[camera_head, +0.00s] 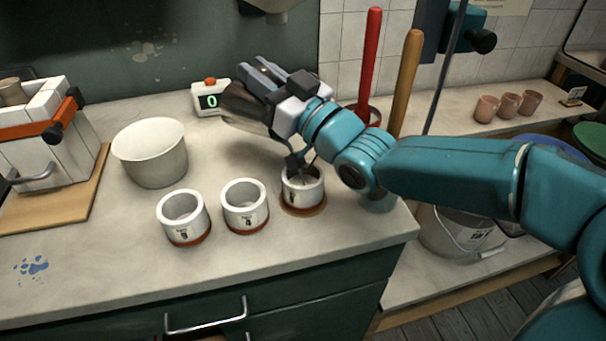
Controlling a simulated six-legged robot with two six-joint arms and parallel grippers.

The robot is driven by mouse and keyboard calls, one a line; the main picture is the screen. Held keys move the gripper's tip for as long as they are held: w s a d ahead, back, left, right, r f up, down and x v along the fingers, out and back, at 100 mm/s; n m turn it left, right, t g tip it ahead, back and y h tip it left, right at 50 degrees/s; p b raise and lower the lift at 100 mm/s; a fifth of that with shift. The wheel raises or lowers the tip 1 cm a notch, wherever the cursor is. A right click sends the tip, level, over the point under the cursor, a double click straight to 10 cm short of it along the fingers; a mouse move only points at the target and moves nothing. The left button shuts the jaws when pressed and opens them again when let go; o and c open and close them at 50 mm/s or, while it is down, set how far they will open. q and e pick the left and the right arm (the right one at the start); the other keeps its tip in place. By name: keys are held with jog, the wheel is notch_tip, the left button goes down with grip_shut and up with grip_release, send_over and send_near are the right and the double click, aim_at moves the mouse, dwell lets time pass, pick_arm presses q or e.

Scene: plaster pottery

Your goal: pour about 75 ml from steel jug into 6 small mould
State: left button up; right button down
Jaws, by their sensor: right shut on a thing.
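My right gripper (268,82) reaches in from the right and is shut on the steel jug (243,107). The jug is grey and is held above the worktop, behind the small moulds; it looks tilted, and the gripper hides part of it. Three small white moulds with reddish-brown bases stand in a row at the front: a left mould (183,220), a middle mould marked 4 (245,208), and a right mould (302,193) on a brownish round patch. No pouring stream is clear. My left gripper is not in view.
A large white tub (151,155) stands behind the left mould. A small display (209,100) reading 0 sits at the back. A strapped white block mould (45,135) stands on a board at left. Red (372,65) and wooden (406,80) handles rise near my arm.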

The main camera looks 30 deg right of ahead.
aim_at(236, 83)
jog(key=p, duration=0.2)
jog(key=r+p, duration=0.1)
jog(key=shift+w+a+g+p, duration=0.15)
jog(key=shift+w+g+p, duration=0.15)
jog(key=shift+w+p, duration=0.1)
jog(key=w+p, duration=0.1)
jog(key=p, duration=0.1)
jog(key=w+a+g+p, duration=0.1)
jog(key=p, duration=0.2)
jog(key=shift+f+g+h, duration=0.3)
jog(key=shift+f, duration=0.05)
jog(key=w+f+g+p, duration=0.1)
jog(key=f+g+p, duration=0.1)
jog(key=shift+w+a+f+h+p, duration=0.3)
jog(key=shift+w+a+h+p, duration=0.05)
jog(key=shift+h+p, duration=0.05)
jog(key=shift+f, duration=0.35)
jog(key=shift+w+a+f+g+p, duration=0.1)
jog(key=shift+a+f+g+p, duration=0.05)
jog(key=shift+g+p, duration=0.45)
jog(key=shift+w+f+p, duration=0.2)
jog(key=shift+f+p, duration=0.05)
jog(key=shift+p, duration=0.15)
jog(key=shift+a+f, duration=0.1)
jog(key=shift+f, duration=0.2)
